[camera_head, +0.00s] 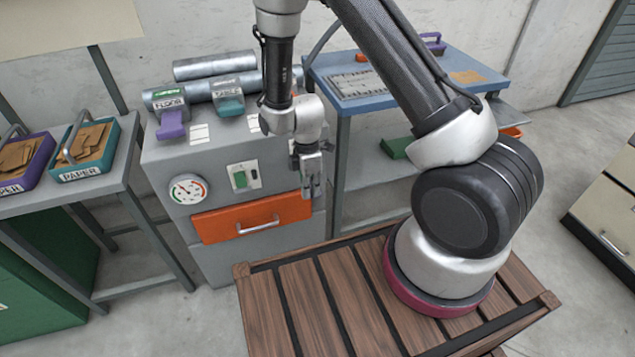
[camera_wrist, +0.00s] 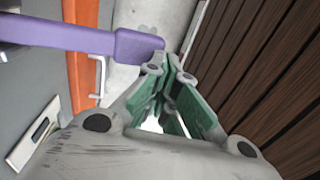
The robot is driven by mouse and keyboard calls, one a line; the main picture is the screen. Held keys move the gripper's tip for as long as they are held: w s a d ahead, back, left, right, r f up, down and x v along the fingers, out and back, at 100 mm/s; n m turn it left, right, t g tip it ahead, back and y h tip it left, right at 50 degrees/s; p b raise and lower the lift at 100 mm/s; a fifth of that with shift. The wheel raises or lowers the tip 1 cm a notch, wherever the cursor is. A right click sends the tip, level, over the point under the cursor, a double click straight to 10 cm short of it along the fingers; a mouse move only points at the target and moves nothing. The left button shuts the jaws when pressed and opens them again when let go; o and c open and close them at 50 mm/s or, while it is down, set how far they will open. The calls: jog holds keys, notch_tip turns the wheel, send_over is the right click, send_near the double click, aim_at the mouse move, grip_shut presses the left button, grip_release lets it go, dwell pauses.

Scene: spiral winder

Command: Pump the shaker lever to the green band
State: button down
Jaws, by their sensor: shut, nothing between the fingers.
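A purple lever (camera_head: 171,125) and a teal lever (camera_head: 231,106) stick out from the top front of the grey machine (camera_head: 215,262). My gripper (camera_head: 312,190) points down before the machine's right side, shut and empty, right of both levers. In the wrist view the purple lever (camera_wrist: 110,41) reaches in from the left, its end near my gripper's fingertips (camera_wrist: 166,75) in the picture; contact cannot be told.
An orange drawer (camera_head: 250,219) with a handle and a green switch (camera_head: 240,179) are on the machine's front. A table with paper trays (camera_head: 84,150) stands left, a blue table (camera_head: 428,85) right. My slatted wooden deck is in front.

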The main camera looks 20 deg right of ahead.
jog(key=s+r, duration=0.4)
jog(key=r, duration=0.5)
jog(key=shift+s+r, duration=0.15)
jog(key=shift+r, duration=0.2)
dwell(0.8)
jog(key=w+r, duration=0.8)
jog(key=w, duration=0.1)
jog(key=shift+w+d+r, duration=0.15)
jog(key=shift+d+r, duration=0.05)
jog(key=shift+d, duration=0.05)
jog(key=f, duration=0.4)
jog(key=s+f, duration=0.1)
jog(key=f, duration=0.4)
jog(key=s+f, duration=0.1)
jog(key=f, duration=0.4)
jog(key=shift+s+f, duration=0.1)
